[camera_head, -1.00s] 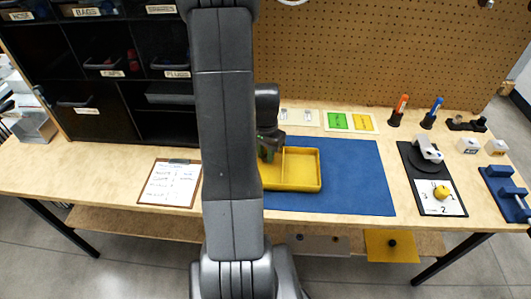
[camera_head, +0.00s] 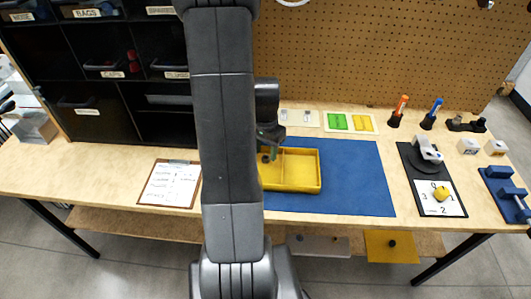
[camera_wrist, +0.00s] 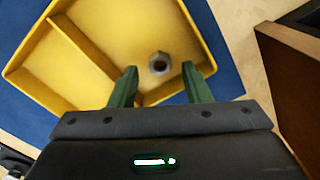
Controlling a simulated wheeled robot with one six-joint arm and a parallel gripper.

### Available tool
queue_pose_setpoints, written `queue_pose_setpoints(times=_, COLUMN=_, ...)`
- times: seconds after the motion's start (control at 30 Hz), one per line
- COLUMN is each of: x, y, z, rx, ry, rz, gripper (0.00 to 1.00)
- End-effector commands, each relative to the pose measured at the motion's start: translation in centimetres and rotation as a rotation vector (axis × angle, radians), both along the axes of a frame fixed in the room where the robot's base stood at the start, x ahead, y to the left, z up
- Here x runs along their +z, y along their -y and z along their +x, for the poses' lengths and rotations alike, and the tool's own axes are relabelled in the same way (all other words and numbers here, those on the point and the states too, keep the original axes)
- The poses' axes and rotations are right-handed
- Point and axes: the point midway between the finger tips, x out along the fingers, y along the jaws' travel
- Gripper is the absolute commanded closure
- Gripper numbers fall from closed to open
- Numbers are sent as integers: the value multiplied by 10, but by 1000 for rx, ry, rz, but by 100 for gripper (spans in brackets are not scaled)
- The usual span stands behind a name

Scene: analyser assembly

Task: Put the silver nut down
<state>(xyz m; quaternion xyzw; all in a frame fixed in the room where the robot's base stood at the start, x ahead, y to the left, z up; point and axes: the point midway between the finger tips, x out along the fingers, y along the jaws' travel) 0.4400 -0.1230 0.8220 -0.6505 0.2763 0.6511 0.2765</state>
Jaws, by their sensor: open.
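The silver nut (camera_wrist: 159,63) lies in a compartment of the yellow tray (camera_wrist: 85,46), near the tray's wall, in the wrist view. My gripper (camera_wrist: 161,83) is open above the tray, and its two green fingers stand apart on either side of the nut's near side. The nut appears clear of both fingers. In the head view my gripper (camera_head: 268,152) is over the left part of the yellow tray (camera_head: 303,170), partly hidden by my arm. I cannot make out the nut clearly there.
The tray sits on a blue mat (camera_head: 355,180). A clipboard (camera_head: 171,184) lies to the left. A dark shelf unit (camera_head: 110,125) stands behind on the left. Green and yellow cards, markers and a black device (camera_head: 430,170) are to the right. The mat right of the tray is clear.

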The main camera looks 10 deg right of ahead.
Motion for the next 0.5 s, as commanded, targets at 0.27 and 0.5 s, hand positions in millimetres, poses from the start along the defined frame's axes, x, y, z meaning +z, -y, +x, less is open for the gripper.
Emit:
queue_pose_setpoints(times=0.27, x=60, y=0, z=1, rx=0, ry=6, rz=-1, gripper=56)
queue_pose_setpoints(times=0.5, x=94, y=0, z=1, rx=0, ry=4, rz=-1, gripper=56)
